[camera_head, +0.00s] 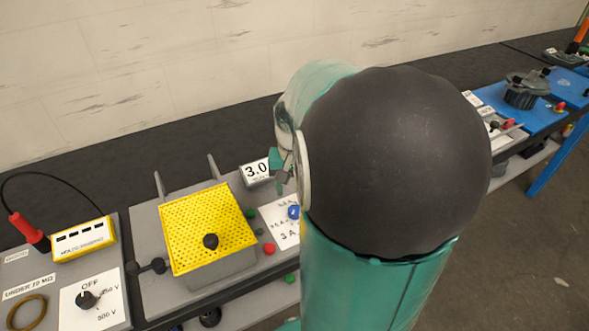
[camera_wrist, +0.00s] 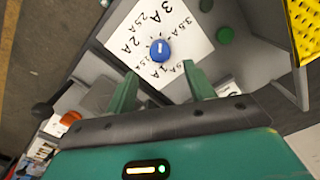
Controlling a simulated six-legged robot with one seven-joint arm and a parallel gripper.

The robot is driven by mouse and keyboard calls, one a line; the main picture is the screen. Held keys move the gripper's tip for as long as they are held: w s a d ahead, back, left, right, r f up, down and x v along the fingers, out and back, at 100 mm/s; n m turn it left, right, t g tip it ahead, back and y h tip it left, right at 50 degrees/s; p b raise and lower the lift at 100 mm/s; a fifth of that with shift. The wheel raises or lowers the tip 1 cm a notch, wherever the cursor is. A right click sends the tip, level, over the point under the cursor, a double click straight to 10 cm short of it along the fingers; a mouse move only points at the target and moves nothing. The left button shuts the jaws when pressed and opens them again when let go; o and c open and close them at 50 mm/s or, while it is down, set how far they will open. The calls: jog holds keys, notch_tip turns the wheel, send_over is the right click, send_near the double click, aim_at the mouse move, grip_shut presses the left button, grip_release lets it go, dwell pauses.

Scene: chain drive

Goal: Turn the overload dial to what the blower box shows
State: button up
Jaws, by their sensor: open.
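The overload dial is a small blue knob (camera_wrist: 159,50) on a white plate (camera_wrist: 192,22) printed with ampere values, among them 2 A, 2.5 A, 3 A and 3.5 A. A short white mark shows on the knob; I cannot tell which value it points at. In the head view the knob (camera_head: 293,212) shows just left of my arm. A small box (camera_head: 256,171) there reads 3.0; its smaller text is illegible. My gripper (camera_wrist: 161,86) is open and empty, its two fingers apart, with the knob showing beyond and between their tips. I see no contact.
A yellow perforated guard (camera_head: 200,225) with a black knob stands left of the dial. A green button (camera_wrist: 225,35) and a red button (camera_head: 268,249) are near it. An OFF selector plate (camera_head: 97,307) is at far left. My arm hides much of the bench.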

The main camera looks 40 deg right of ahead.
notch_tip(320, 180, up, 6)
jog(key=shift+r, duration=0.2)
dwell(0.5)
jog(key=s+a+r+n+t, duration=0.1)
jog(key=a+n+t, duration=0.1)
jog(key=a, duration=0.5)
jog(key=s+a+r+n+t, duration=0.1)
jog(key=a+n, duration=0.3)
jog(key=a, duration=0.4)
jog(key=s+a+r+n+t, duration=0.2)
jog(key=a+n, duration=0.1)
jog(key=a, duration=0.4)
jog(key=shift+s+a+r+t, duration=0.25)
jog(key=shift+s+a+t, duration=0.05)
jog(key=shift+s+a, duration=0.1)
jog(key=shift+c, duration=0.4)
